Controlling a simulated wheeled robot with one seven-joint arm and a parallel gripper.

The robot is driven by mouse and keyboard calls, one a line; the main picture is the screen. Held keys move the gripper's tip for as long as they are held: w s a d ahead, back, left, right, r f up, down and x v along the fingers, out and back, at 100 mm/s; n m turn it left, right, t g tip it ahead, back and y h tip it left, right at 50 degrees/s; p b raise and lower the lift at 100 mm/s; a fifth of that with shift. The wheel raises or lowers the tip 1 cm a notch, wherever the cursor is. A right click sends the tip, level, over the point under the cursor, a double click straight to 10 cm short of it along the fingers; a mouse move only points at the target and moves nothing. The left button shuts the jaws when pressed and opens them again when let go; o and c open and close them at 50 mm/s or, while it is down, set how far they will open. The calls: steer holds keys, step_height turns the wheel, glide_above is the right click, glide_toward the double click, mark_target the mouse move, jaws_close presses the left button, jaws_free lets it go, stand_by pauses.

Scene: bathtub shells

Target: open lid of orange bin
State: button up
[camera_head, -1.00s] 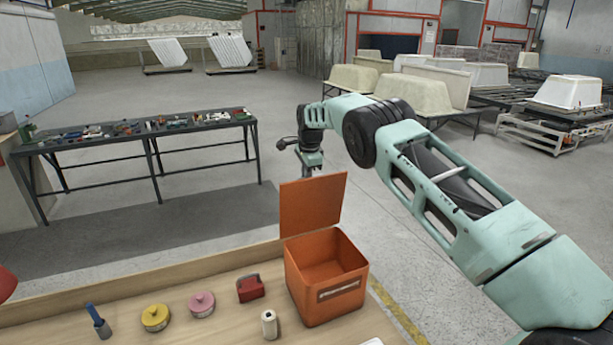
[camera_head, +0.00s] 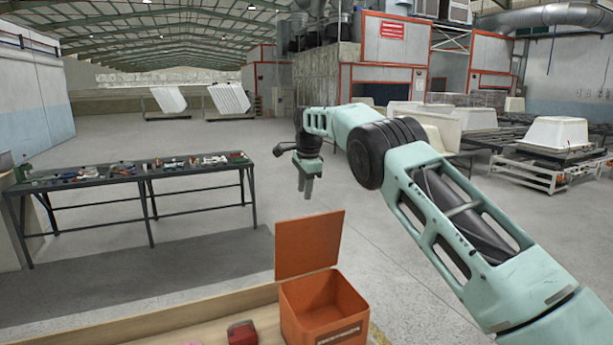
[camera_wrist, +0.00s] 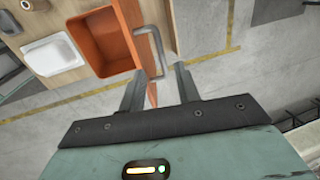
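The orange bin (camera_head: 322,306) stands on the wooden table at the bottom of the head view. Its lid (camera_head: 309,245) stands up, tilted open at the back edge, and the inside shows. In the wrist view the bin (camera_wrist: 103,38) is seen from above, open and apparently empty. A thin orange edge (camera_wrist: 152,95), apparently the lid, shows between the fingers. My gripper (camera_head: 305,190) is above and behind the lid, pointing down, apart from it in the head view. In the wrist view my gripper (camera_wrist: 158,85) has its two fingers spread with nothing clearly held.
A grey bent bar (camera_wrist: 152,48) shows beside the bin in the wrist view. A white tray (camera_wrist: 53,53) lies next to the bin. A red object (camera_head: 242,332) sits left of the bin. A cluttered dark table (camera_head: 140,180) stands at back left. Open floor lies behind the bin.

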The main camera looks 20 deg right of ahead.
step_height(320, 180, up, 7)
steer(key=s, duration=0.1)
steer(key=shift+s, duration=0.2)
